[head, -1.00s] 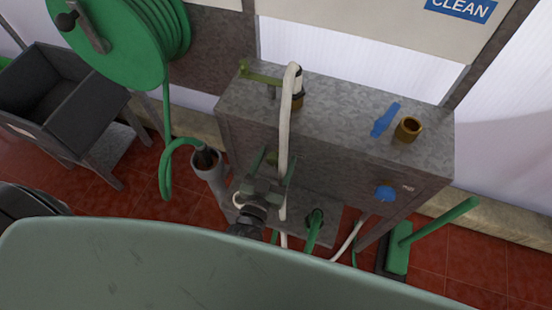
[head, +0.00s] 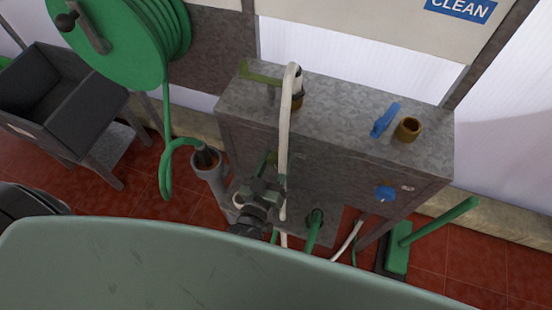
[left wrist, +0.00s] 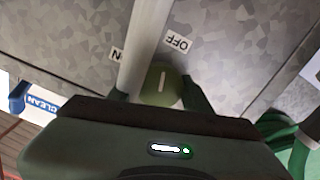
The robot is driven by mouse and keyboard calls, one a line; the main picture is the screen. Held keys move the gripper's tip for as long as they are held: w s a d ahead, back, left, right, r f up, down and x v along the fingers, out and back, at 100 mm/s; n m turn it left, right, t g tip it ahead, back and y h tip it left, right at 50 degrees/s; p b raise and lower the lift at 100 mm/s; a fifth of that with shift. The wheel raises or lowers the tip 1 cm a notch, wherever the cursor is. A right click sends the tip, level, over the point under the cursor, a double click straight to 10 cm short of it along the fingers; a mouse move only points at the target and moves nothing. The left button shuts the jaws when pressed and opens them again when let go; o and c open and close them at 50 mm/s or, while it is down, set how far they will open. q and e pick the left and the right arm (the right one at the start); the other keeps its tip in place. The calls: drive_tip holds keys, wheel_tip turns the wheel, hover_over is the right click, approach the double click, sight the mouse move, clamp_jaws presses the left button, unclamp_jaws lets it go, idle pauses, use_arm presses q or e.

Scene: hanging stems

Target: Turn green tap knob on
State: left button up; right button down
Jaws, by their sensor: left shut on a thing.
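The green tap knob (left wrist: 160,85) is on the grey metal face of the cabinet, with a white line on it. The line points up, nearer the OFF label (left wrist: 178,40) than the ON label (left wrist: 117,55). My left gripper (left wrist: 157,96) has one dark finger on each side of the knob and is shut on it. In the head view, my left gripper (head: 268,172) is at the cabinet's front, and the knob is mostly hidden behind it. My right gripper is in neither view.
A white hose (head: 285,125) hangs from the cabinet top (head: 345,110) down past the knob, close to my gripper. A blue knob (head: 385,193) is on the front at right. A green hose reel (head: 115,45) and a green brush (head: 398,258) stand nearby.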

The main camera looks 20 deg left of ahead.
use_arm(q)
drive_tip(key=n, duration=0.3)
drive_tip(key=shift+n, duration=0.4)
drive_tip(key=n, duration=0.3)
drive_tip(key=shift+n+b, duration=0.3)
drive_tip(key=shift+b, duration=0.05)
drive_tip(key=n, duration=0.3)
drive_tip(key=shift+f+b, duration=0.1)
drive_tip(key=shift+b, duration=0.3)
drive_tip(key=shift+n+b, duration=0.45)
drive_tip(key=shift+n, duration=1.65)
drive_tip(key=o, duration=1.4)
drive_tip(key=shift+c, duration=0.2)
